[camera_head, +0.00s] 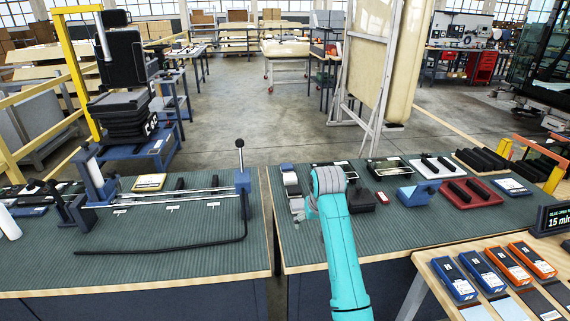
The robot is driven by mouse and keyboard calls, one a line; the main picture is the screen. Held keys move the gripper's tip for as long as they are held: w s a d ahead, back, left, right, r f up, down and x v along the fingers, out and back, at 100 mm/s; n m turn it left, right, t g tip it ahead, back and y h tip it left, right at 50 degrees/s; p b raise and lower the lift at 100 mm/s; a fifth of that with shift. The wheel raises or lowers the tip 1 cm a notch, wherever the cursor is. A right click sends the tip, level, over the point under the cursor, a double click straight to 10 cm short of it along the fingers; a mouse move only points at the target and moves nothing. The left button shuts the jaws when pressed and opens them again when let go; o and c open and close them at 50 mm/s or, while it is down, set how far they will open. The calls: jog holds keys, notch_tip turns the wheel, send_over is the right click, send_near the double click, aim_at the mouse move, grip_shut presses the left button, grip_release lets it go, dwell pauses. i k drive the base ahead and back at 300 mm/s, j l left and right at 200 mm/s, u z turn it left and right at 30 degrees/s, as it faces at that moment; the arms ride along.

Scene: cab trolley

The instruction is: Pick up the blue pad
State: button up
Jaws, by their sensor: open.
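Two blue-framed pads with dark faces lie on the wooden-edged side bench at the lower right: one blue pad (455,280) at the left end of the row and a second blue pad (482,271) beside it. I cannot tell which one the task means. My teal arm rises from the bottom centre over the green-topped bench, left of the pads and apart from them. Its pale joint shows at the top. My gripper cannot be made out; the arm hides it or it is out of sight.
Two orange pads (507,265) (531,258) continue the row. A dark sign (554,217) stands behind them. The right bench (400,232) holds a blue block (413,196), a red tray (470,194) and a white tray (437,166). A long lever assembly (170,196) occupies the left bench.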

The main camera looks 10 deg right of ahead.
aim_at(285, 167)
jog(key=i, duration=1.5)
